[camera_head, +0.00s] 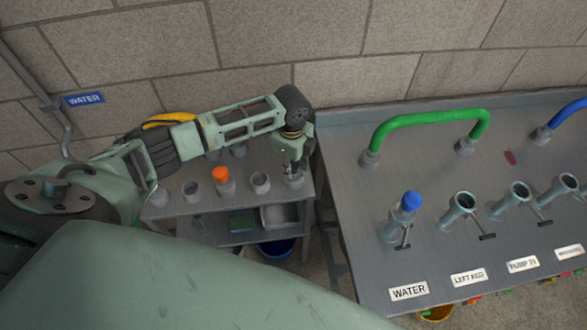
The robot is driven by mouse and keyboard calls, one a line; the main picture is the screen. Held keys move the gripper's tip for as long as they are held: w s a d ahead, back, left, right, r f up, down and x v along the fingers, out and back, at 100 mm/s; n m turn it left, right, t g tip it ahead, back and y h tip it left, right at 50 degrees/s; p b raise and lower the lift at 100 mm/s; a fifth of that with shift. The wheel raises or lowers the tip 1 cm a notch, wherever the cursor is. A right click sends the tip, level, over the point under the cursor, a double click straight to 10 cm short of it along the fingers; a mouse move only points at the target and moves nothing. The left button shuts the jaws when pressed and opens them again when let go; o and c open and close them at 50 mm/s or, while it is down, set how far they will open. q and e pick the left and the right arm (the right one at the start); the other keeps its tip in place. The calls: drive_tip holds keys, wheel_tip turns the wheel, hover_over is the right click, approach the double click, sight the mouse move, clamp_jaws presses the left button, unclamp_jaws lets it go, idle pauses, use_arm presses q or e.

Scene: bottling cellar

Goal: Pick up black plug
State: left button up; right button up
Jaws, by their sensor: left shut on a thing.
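My left gripper (293,166) reaches down over the right end of the small grey rack table (235,211). It is shut, its fingertips just above a grey holder cup (294,181). A small dark piece shows at the fingertips and looks like the black plug; the fingers hide most of it. I cannot tell whether it is still inside the cup or clear of it. My right gripper is not in view.
An orange plug (221,175) stands in another holder, beside an empty-looking cup (260,182). The higher metal bench (345,190) at right carries a green hose (430,117), valve pipes and a blue plug (411,200). A blue bucket (276,249) stands below.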

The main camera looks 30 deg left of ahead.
use_arm(q)
clamp_jaws()
drive_tip(key=shift+r, duration=0.1)
drive_tip(key=shift+w+r, duration=0.1)
drive_tip(key=shift+r, duration=0.5)
wheel_tip(320, 180, up, 3)
drive_tip(key=shift+f+b, duration=0.2)
drive_tip(key=shift+b, duration=0.4)
drive_tip(key=s+d+r+b, duration=0.2)
drive_tip(key=s+d+r, duration=0.2)
drive_tip(key=d+r, duration=0.3)
drive_tip(key=d, duration=0.4)
drive_tip(key=shift+r, duration=0.1)
